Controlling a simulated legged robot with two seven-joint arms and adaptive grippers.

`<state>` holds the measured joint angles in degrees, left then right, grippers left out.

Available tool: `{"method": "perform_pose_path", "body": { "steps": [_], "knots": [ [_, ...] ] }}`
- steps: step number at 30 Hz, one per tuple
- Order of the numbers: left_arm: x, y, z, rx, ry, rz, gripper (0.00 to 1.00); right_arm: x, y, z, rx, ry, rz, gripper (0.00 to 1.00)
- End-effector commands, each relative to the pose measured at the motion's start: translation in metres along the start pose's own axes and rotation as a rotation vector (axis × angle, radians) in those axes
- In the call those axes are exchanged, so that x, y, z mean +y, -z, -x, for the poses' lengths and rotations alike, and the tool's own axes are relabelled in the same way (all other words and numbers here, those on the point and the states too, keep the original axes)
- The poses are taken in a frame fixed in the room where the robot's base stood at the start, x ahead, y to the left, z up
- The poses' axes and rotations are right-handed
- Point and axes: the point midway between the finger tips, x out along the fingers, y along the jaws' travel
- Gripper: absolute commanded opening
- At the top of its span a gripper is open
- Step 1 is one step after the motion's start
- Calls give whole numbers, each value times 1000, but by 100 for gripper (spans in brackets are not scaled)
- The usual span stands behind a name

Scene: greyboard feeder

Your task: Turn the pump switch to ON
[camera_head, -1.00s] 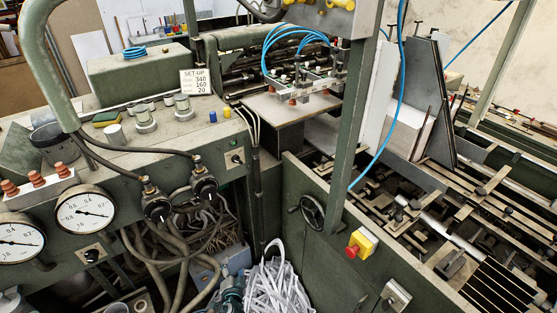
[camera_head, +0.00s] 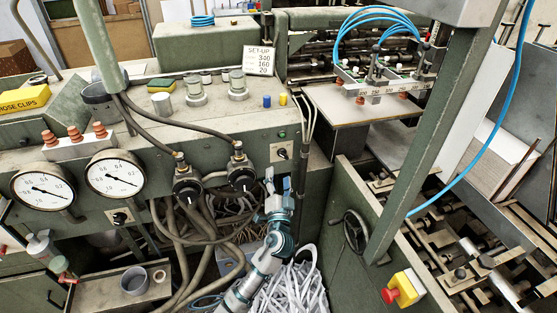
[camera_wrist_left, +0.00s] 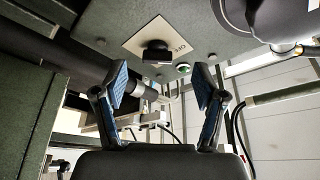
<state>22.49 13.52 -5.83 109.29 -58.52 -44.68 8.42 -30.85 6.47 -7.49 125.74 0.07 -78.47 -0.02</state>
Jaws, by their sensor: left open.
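A black rotary switch on a pale plate (camera_head: 281,152) sits on the green panel, below a small green lamp (camera_head: 281,134). In the left wrist view the switch knob (camera_wrist_left: 156,50) is ahead of the fingers, with a short label beside it that seems to read OFF. My left gripper (camera_head: 278,183) is raised just below the switch in the head view, apart from it. In the wrist view its two blue-padded fingers (camera_wrist_left: 160,84) are spread with nothing between them. My right gripper is not in view.
A similar switch (camera_head: 120,217) sits below the gauges (camera_head: 115,176). Two black valves with hoses (camera_head: 238,173) stick out left of the gripper. A handwheel (camera_head: 356,231) and a red-and-yellow stop button (camera_head: 403,289) are at right. White paper strips (camera_head: 295,287) lie below.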

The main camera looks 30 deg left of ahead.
Motion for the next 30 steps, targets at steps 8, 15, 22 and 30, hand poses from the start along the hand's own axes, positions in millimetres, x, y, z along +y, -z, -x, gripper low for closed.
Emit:
{"method": "perform_pose_path", "body": {
  "steps": [8,15,22,30],
  "knots": [
    [1,5,-52,4,0,-2,71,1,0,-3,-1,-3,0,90],
    [-2,-8,-74,-4,-3,8,71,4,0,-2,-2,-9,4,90],
    [0,-3,-73,-1,-2,5,71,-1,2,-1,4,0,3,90],
    [1,7,-68,7,-1,1,11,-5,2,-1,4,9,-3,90]
  ]
}}
